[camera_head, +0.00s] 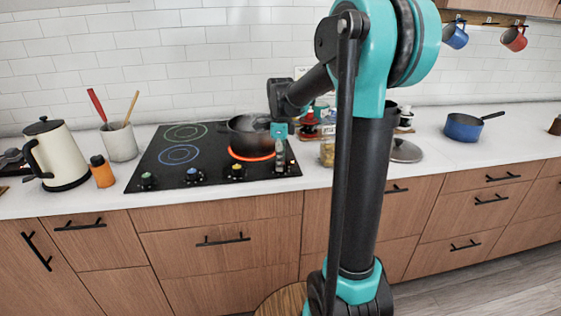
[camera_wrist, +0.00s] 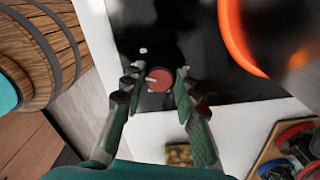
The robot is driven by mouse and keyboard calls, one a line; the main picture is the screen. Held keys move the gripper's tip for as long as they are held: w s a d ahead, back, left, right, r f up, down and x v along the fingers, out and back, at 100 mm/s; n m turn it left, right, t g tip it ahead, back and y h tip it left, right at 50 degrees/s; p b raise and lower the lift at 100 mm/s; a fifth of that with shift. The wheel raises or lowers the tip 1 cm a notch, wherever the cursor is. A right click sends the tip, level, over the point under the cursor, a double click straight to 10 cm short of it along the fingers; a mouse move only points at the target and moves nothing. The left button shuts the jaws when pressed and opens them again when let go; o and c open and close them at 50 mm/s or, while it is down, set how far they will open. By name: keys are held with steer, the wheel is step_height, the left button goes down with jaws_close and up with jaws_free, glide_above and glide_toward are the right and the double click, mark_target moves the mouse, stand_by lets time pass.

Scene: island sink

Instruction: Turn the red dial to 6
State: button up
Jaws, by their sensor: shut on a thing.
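The red dial (camera_wrist: 159,79) shows round and red on the black cooktop (camera_wrist: 205,85) in the wrist view. A small pale mark shows on its face, but the number it points at is not readable. My gripper (camera_wrist: 158,84) has its two green-padded fingers on either side of the dial, shut on it. In the head view my gripper (camera_head: 280,155) reaches down to the right front corner of the cooktop and hides most of the red dial there.
A dark pot (camera_head: 247,135) sits on a glowing red burner (camera_head: 252,157) close to my gripper. Green (camera_head: 147,180), blue (camera_head: 194,175) and yellow (camera_head: 237,171) dials line the front edge. Jars (camera_head: 328,152) and a lid (camera_head: 405,151) stand at right.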

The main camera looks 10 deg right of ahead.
steer(key=m, duration=0.4)
steer(key=shift+m, duration=1.9)
steer(key=o, duration=1.2)
steer(key=shift+c, duration=0.2)
step_height(320, 180, up, 12)
